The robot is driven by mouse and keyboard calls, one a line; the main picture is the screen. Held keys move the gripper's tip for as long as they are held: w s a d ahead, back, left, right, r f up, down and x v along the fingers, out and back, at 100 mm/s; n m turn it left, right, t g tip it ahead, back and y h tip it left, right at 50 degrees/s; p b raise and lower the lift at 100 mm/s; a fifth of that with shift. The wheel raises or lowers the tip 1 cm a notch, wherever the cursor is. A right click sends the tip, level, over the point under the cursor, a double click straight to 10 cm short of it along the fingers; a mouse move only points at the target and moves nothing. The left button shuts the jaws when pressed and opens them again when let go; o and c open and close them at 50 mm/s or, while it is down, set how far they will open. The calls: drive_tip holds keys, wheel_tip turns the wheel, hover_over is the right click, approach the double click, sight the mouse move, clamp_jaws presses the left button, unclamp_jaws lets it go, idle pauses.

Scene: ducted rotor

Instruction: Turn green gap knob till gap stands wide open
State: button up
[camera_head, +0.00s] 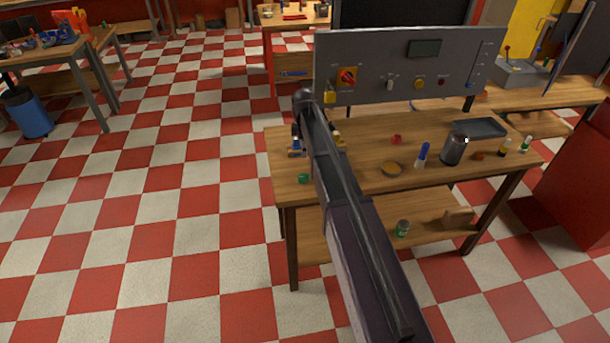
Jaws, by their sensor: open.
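A small green round piece (303,178) lies at the front left edge of the wooden workbench (360,181). It is the only green knob-like thing I make out there, and I cannot tell whether it is the gap knob. My own arm crosses the middle of the view and covers the left part of the bench. Small dark, blue and white parts (296,147) show just left of the arm, too small to identify. I cannot make out my gripper's fingers; they seem hidden behind the arm. No ducted rotor or gap is clearly visible.
A grey control panel (447,87) with a red-yellow switch stands behind the bench. A dark canister (454,149), a blue-white bottle (422,155), an amber disc (391,168) and a dark tray (479,128) stand on the right half. A green-labelled can (402,228) is on the lower shelf.

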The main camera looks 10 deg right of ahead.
sight(304, 176)
drive_tip(key=shift+f, duration=0.15)
wheel_tip(304, 176, down, 14)
drive_tip(key=b, duration=1.3)
drive_tip(key=shift+r+b, duration=0.25)
drive_tip(key=shift+b, duration=0.15)
drive_tip(key=c, duration=1.1)
drive_tip(key=shift+d, duration=0.3)
drive_tip(key=shift+a, duration=0.25)
